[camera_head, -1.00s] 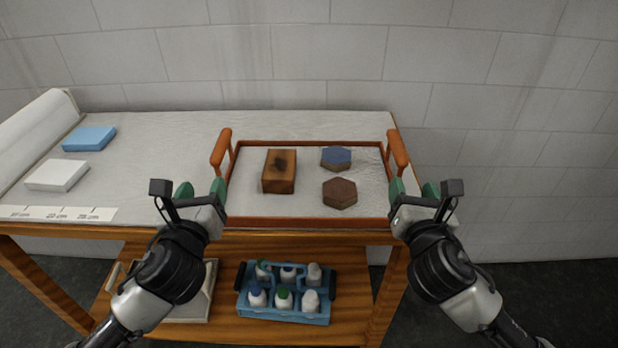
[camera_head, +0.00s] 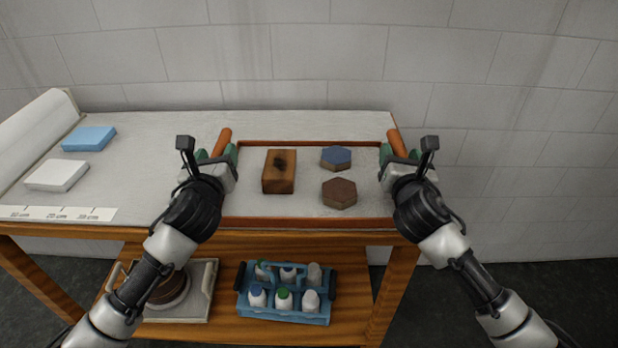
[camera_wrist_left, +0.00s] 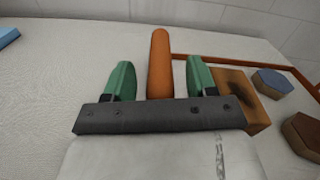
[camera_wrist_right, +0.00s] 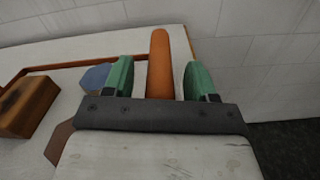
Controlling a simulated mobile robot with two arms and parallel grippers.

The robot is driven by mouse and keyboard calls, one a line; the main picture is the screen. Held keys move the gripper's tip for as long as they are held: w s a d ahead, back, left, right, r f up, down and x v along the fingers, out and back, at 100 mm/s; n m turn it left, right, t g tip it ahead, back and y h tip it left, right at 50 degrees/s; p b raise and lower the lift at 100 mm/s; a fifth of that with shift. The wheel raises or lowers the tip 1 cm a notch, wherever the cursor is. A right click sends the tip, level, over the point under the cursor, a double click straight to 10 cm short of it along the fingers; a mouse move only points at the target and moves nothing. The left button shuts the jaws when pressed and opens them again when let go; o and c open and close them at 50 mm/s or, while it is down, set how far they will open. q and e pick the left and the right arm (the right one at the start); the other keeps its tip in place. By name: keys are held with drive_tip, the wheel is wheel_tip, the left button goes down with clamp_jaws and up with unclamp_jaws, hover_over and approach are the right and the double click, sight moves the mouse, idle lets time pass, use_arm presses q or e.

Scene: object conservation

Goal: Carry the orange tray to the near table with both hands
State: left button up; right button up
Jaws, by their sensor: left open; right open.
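The orange tray (camera_head: 300,223) lies on the table, with a wooden block (camera_head: 279,172), a blue-topped hexagonal block (camera_head: 336,157) and a brown hexagonal block (camera_head: 339,193) in it. My left gripper (camera_head: 217,155) is open at the tray's left handle (camera_head: 222,141). In the left wrist view the handle (camera_wrist_left: 160,65) stands between the green fingers with gaps on both sides. My right gripper (camera_head: 400,150) is open at the right handle (camera_head: 396,142). In the right wrist view this handle (camera_wrist_right: 160,65) also stands between the fingers, with gaps.
The table (camera_head: 140,180) holds a light blue block (camera_head: 89,138), a white block (camera_head: 57,175) and a paper roll (camera_head: 40,130) at left. On the lower shelf are a blue bottle carrier (camera_head: 283,310) and a pale tray (camera_head: 205,290). A wall stands behind.

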use_arm(q)
drive_tip(key=shift+w, duration=0.15)
use_arm(e)
drive_tip(key=shift+w, duration=0.1)
use_arm(q)
drive_tip(key=shift+c, duration=0.3)
use_arm(e)
drive_tip(key=shift+c, duration=0.3)
use_arm(q)
clamp_jaws()
use_arm(e)
clamp_jaws()
